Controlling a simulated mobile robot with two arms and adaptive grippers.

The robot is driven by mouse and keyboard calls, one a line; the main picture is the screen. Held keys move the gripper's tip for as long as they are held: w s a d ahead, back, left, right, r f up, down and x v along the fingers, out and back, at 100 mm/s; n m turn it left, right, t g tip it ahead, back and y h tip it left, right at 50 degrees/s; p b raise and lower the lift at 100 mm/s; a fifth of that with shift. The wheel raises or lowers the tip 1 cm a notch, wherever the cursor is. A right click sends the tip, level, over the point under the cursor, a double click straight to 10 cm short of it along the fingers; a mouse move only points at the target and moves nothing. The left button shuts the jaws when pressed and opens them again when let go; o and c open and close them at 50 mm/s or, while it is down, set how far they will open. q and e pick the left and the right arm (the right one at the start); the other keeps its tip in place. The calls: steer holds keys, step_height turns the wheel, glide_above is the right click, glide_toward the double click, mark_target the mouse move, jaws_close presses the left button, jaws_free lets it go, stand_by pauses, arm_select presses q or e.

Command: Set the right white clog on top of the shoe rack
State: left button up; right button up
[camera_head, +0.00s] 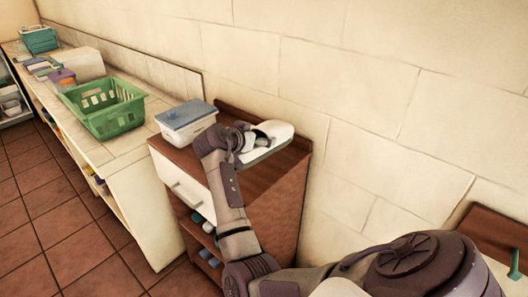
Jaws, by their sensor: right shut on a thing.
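The white clog (276,133) is at the top of the brown wooden shoe rack (272,189), towards its back right. My right gripper (256,138) is shut on the clog at its left end. The clog looks level and lies over the rack's top; whether it touches the surface I cannot tell. My right arm hides part of the rack's top and front. My left gripper is not in view.
A green basket (104,108) sits on the pale counter (148,128) to the left. Several items lie on the rack's lower shelves. A tiled wall runs behind.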

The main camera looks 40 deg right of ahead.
step_height(320, 180, down, 7)
steer(key=shift+a+f+p, duration=0.1)
steer(key=shift+a+p, duration=0.05)
steer(key=shift+p, duration=0.5)
steer(key=o, duration=1.2)
steer(key=shift+c, duration=0.2)
steer(key=shift+s, duration=0.1)
